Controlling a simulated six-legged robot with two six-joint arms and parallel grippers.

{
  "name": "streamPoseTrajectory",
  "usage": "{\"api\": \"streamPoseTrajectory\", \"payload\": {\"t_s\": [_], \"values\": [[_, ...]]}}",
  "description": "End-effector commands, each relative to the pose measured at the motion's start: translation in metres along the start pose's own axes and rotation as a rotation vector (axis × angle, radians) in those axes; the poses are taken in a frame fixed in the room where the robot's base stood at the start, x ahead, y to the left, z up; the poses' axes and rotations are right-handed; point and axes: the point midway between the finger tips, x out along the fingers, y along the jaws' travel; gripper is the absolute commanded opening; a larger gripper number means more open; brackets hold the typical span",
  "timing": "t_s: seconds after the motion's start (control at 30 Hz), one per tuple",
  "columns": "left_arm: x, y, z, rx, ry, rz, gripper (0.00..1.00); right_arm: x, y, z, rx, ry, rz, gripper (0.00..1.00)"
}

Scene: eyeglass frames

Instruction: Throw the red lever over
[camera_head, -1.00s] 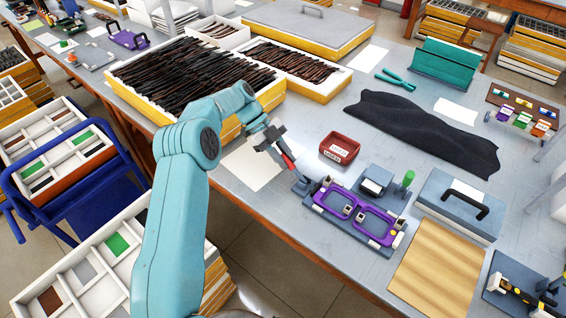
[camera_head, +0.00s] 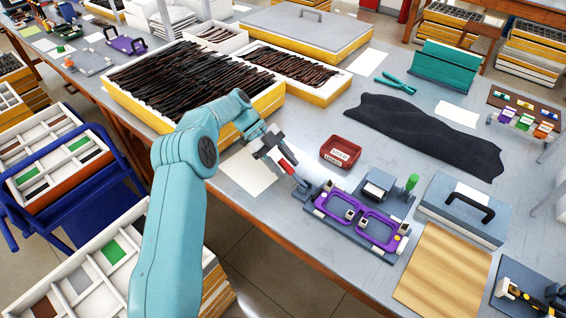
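The red lever (camera_head: 287,164) slants up and to the left from a dark base at the left end of the fixture. The fixture holds a purple eyeglass frame (camera_head: 333,204) lying flat. My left gripper (camera_head: 274,152) is at the lever's upper end, its fingers apart. The fingers partly hide the lever's tip, and I cannot tell whether they touch it. My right gripper is not in view.
A red labelled bin (camera_head: 341,152) stands just behind the fixture. A green-knobbed device (camera_head: 410,184) is at its right rear. A large tray of dark frames (camera_head: 128,105) lies behind my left arm. A wooden board (camera_head: 443,270) lies to the right.

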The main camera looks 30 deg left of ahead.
Motion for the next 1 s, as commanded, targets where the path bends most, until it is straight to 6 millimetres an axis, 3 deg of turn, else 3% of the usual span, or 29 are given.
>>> {"api": "streamPoseTrajectory", "payload": {"t_s": [0.17,0.33,0.67,0.83,1.0], "values": [[-0.003,-0.001,-0.001,0.001,-0.001,-0.003,0.47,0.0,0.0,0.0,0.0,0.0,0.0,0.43],[-0.018,-0.005,-0.017,0.003,-0.004,-0.006,0.47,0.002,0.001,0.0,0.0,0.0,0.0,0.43],[-0.074,-0.02,-0.086,0.006,-0.005,-0.005,0.47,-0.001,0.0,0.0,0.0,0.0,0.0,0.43],[-0.103,-0.028,-0.12,0.003,-0.003,-0.004,0.47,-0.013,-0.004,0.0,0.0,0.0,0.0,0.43],[-0.122,-0.032,-0.143,0.002,-0.002,-0.002,0.47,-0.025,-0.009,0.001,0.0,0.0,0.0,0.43]]}}
